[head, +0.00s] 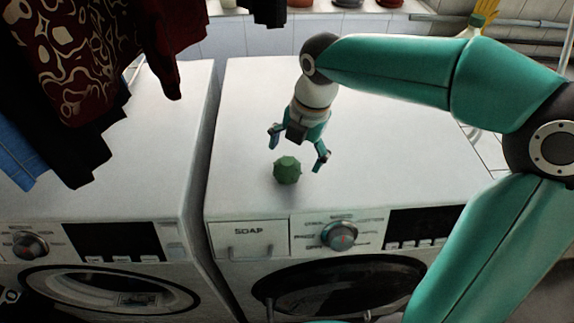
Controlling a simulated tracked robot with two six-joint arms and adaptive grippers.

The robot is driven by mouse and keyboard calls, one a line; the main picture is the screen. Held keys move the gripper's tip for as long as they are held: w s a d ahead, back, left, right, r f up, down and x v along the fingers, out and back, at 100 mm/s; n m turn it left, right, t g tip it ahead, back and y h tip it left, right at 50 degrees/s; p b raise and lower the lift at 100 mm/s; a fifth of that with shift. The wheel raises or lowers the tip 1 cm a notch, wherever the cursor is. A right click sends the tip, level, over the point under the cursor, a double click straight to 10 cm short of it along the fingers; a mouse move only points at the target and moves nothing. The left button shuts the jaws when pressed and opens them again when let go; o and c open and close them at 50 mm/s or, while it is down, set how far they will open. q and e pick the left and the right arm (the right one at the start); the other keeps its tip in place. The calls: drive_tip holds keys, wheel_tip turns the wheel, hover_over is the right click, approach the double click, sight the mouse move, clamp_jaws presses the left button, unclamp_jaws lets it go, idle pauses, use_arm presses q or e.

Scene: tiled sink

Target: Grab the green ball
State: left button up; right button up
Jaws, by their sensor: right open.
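The green ball (287,170) is small and faceted. It lies on the white top of the right washing machine (240,130), near its front edge. My right gripper (297,155) is open, with its two fingers spread apart and pointing down toward the ball. The ball shows in front of and just below the fingers, nearer the left finger in the picture. I cannot tell whether a finger touches it. My left gripper is not in view.
A second washing machine (150,150) stands to the left, with a narrow gap between. Dark patterned clothes (75,60) hang at the upper left. Pots (388,3) stand on a ledge at the back. The machine top around the ball is clear.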

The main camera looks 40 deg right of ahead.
sight(288, 170)
drive_tip(key=shift+w+a+f+p, duration=0.15)
drive_tip(key=shift+w+f+p, duration=0.1)
drive_tip(key=shift+f, duration=0.8)
drive_tip(key=shift+w+a+f+p, duration=0.15)
drive_tip(key=shift+w+f, duration=0.15)
drive_tip(key=shift+f, duration=0.75)
drive_tip(key=shift+w+a+f+p, duration=0.15)
drive_tip(key=shift+w+f+p, duration=0.1)
drive_tip(key=shift+f, duration=0.8)
drive_tip(key=shift+s, duration=0.1)
drive_tip(key=c, duration=1.3)
drive_tip(key=shift+o, duration=0.2)
drive_tip(key=shift+r, duration=0.1)
